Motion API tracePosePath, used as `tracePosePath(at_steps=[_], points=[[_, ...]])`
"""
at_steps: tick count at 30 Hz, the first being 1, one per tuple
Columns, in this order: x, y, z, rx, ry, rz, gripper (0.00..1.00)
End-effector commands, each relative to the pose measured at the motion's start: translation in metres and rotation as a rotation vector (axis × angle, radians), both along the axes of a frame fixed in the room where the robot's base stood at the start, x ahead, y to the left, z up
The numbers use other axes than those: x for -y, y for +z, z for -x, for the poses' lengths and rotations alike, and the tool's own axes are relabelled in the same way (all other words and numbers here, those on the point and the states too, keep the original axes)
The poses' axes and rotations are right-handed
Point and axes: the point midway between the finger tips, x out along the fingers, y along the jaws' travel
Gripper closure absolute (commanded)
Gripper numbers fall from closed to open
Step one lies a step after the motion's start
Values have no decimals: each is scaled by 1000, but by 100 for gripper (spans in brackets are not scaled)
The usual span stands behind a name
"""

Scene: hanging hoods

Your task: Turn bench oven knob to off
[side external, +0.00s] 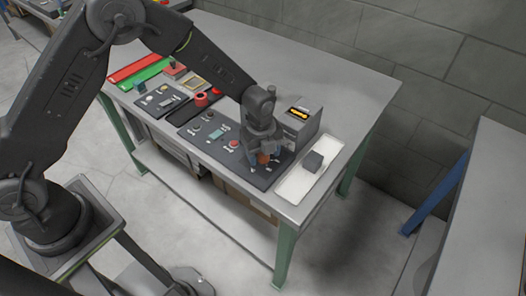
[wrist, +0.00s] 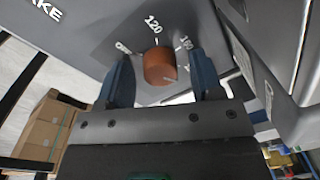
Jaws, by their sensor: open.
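The bench oven knob (wrist: 160,66) is an orange-brown cylinder on a grey panel (wrist: 95,25), seen in the wrist view between my two blue fingers. Markings around it include "120" and "180", and part of a word ending in "KE" shows at the upper left. My gripper (wrist: 158,82) is open, with one finger on each side of the knob and a gap visible on both sides. In the side external view, my gripper (side external: 264,160) points down at the panel's right end, and the orange knob (side external: 263,158) shows just under it.
A grey box-shaped unit (side external: 300,122) stands right behind my gripper. Panels with buttons (side external: 215,132) and red and green strips (side external: 140,70) lie to the left. The table's back right (side external: 345,85) is clear.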

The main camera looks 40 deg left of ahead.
Motion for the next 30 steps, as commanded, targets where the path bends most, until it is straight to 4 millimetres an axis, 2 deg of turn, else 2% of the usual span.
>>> tracePosePath(at_steps=[5,20,30], points=[[0,0,0,0,0,0,40],[0,0,0,0,0,0,88],[0,0,0,0,46,0,89]])
